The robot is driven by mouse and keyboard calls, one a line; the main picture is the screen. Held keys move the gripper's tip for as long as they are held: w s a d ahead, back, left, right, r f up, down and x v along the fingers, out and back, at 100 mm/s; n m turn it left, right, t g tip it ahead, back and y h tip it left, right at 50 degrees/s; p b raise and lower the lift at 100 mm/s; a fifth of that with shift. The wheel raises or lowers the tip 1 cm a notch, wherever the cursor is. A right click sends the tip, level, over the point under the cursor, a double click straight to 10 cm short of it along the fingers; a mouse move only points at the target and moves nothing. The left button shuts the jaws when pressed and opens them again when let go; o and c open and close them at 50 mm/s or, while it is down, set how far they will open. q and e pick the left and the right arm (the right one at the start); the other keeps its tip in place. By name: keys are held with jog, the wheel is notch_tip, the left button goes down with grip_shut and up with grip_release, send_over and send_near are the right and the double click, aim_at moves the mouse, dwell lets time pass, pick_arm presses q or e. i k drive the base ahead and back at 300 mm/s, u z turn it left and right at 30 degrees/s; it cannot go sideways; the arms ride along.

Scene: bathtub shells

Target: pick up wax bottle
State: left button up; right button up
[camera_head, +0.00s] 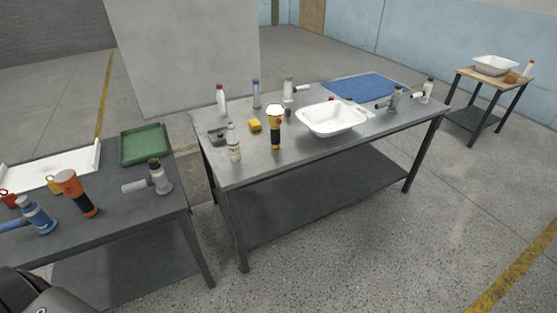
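Several bottles show, and I cannot read a label that marks one as the wax bottle. On the middle grey table (305,155), a white bottle (234,147) stands upright at the front left corner. A white bottle with a red cap (221,102) and a grey bottle with a blue cap (256,94) stand upright along the back edge. Neither gripper is in view; only a dark part of mine shows at the bottom left corner.
The left table holds a green tray (145,147) and several tools. Concrete floor is open in front.

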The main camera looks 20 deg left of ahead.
aim_at(232, 138)
jog(key=z, duration=0.65)
jog(key=k, duration=0.85)
jog(key=z, duration=0.75)
jog(key=i, duration=1.2)
jog(key=u, duration=0.5)
jog(key=i, duration=0.95)
jog(key=u, duration=1.4)
jog(key=i, duration=0.5)
jog(key=u, duration=0.5)
